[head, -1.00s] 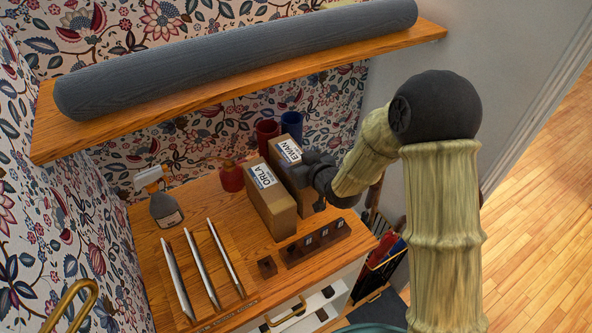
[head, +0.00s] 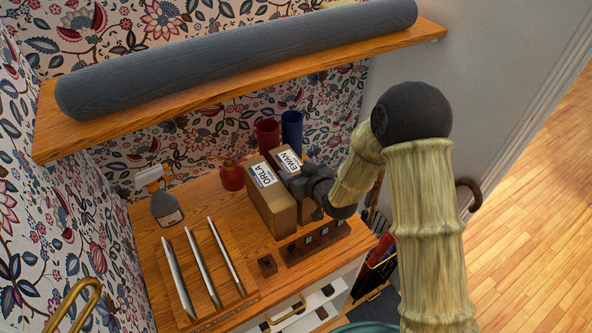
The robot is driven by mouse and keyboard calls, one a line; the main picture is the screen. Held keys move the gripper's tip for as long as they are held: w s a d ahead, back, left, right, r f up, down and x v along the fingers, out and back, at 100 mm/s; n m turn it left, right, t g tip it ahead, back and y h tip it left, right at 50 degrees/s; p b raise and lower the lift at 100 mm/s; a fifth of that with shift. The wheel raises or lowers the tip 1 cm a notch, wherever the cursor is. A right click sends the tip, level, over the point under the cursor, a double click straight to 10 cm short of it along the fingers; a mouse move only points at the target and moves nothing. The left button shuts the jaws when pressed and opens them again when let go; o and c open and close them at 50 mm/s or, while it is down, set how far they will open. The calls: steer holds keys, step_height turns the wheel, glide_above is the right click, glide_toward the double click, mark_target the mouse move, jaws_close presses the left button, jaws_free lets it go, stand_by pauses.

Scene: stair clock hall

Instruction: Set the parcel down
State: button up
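The brown parcel labelled EWAN (head: 287,162) is on the right of a second brown parcel labelled ORLA (head: 270,199), close beside it. The ORLA parcel stands upright on the wooden cabinet top (head: 215,213). My dark gripper (head: 309,183) is at the right side of the EWAN parcel and appears shut on it. The fingertips are mostly hidden. The EWAN parcel's base is hidden behind the ORLA parcel and my gripper, so I cannot tell whether it touches the top.
A shelf (head: 122,121) with a long grey roll (head: 235,55) overhangs the cabinet. Red (head: 267,134) and blue (head: 292,124) cups stand behind the parcels. A spray bottle (head: 165,207), upright panels in a rack (head: 203,267) and a dark slotted block (head: 317,243) stand around them.

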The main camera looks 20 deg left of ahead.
stand_by(0.3)
steer(key=shift+w+r, duration=0.1)
steer(key=shift+r, duration=0.1)
steer(key=shift+s+d, duration=0.2)
steer(key=shift+d, duration=0.1)
steer(key=b+v, duration=0.2)
steer(key=v, duration=0.9)
steer(key=shift+s+d+r, duration=0.1)
steer(key=shift+d, duration=0.1)
